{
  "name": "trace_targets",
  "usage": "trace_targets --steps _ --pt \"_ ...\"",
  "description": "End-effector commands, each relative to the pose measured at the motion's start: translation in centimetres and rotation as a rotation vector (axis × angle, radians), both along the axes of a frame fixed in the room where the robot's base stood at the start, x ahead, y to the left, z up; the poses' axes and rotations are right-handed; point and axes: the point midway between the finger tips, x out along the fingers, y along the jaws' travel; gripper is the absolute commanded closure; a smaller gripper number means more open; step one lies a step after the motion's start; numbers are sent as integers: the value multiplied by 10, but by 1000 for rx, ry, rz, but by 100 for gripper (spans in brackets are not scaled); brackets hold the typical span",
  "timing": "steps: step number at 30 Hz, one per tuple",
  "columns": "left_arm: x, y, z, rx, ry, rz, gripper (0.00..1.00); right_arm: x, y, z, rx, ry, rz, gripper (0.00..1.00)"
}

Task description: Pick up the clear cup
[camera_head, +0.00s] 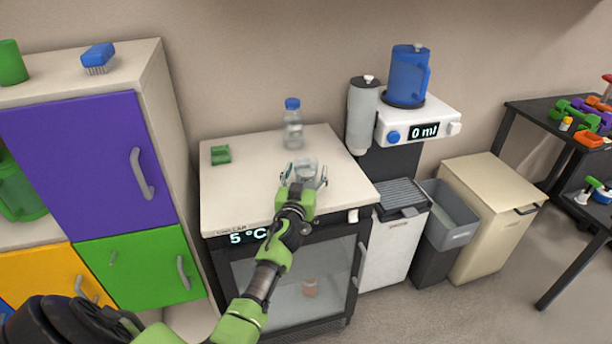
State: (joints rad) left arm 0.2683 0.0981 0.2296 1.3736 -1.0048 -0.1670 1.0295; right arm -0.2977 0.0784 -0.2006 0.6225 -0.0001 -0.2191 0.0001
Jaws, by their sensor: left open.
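The clear cup (306,166) stands on the light top of the chiller cabinet (240,200), near the middle. My left gripper (304,180) is open at the near side of the cup, with one finger to its left and one to its right. I cannot tell whether the fingers touch it. The lower part of the cup is partly hidden by the gripper. My right gripper is not in view.
A clear bottle with a blue cap (293,125) stands behind the cup. A small green object (221,154) lies at the left. A water dispenser (408,118) stands to the right. The cabinet top between them is clear.

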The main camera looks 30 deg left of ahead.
Motion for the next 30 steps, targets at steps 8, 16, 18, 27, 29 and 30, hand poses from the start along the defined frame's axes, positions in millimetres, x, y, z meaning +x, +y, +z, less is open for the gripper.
trace_targets --steps 8,16,18,27,29,30 --pt "0 0 0 0 1 0 59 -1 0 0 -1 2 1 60" --pt "0 0 0 -1 1 0 71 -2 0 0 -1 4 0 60" --pt "0 0 0 -1 1 0 71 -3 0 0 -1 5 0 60" --pt "0 0 6 -2 -1 0 71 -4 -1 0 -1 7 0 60" --pt "-6 -3 5 -2 1 0 71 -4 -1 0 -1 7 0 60" --pt "-11 -5 4 -2 2 0 71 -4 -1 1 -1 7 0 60"
